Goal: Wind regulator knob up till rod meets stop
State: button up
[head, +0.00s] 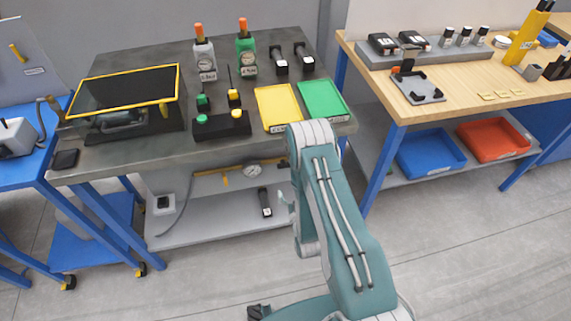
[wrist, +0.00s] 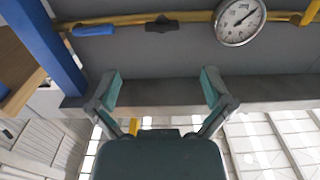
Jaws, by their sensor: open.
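A round white dial gauge (head: 252,170) sits on the yellow pipe run under the dark bench. It shows large at the top right of the wrist view (wrist: 240,20). A black fitting (wrist: 162,24), possibly the regulator knob, is on the yellow pipe left of the gauge; I cannot be sure what it is. No rod or stop can be made out. My gripper (wrist: 160,78) is open and empty, its teal fingers wide apart, apart from the pipe in the picture. In the head view my gripper (head: 285,200) is mostly hidden by my arm, near the lower shelf.
The dark bench (head: 140,155) overhangs the grey lower shelf (head: 205,232), where a black device (head: 265,203) stands. A blue post (wrist: 45,40) and a blue handle (wrist: 93,30) are at the left of the wrist view. The wooden bench (head: 465,90) is to the right. Grey floor is free in front.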

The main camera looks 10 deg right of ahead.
aim_at(284, 166)
jog(key=w, duration=1)
jog(key=shift+w+a, duration=0.15)
jog(key=shift+w, duration=0.25)
jog(key=c, duration=1.1)
